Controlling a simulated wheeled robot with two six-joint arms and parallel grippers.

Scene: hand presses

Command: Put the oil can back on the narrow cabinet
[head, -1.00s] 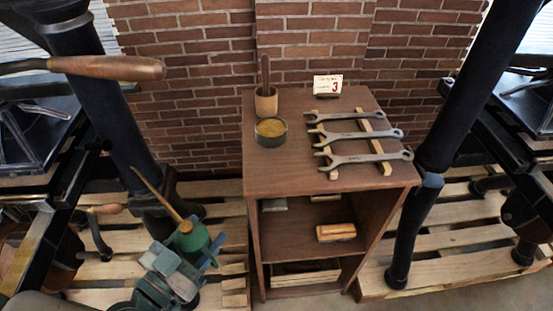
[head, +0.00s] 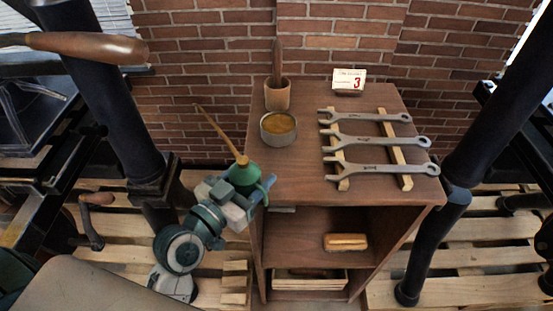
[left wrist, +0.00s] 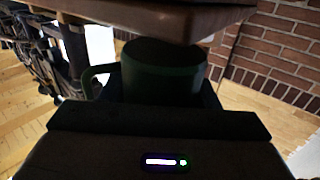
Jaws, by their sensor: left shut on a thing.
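The green oil can (head: 244,173) has a long thin tan spout that points up and to the left. My left gripper (head: 238,200) is shut on the can and holds it at the left front edge of the narrow cabinet (head: 300,178). In the left wrist view the can (left wrist: 163,70) stands dark green between the fingers, with its handle to the left and the cabinet top's edge (left wrist: 150,14) close by above it in the picture. I cannot tell whether the can touches the cabinet. My right gripper is not in view.
The left front part of the top is bare. Black press columns stand on both sides.

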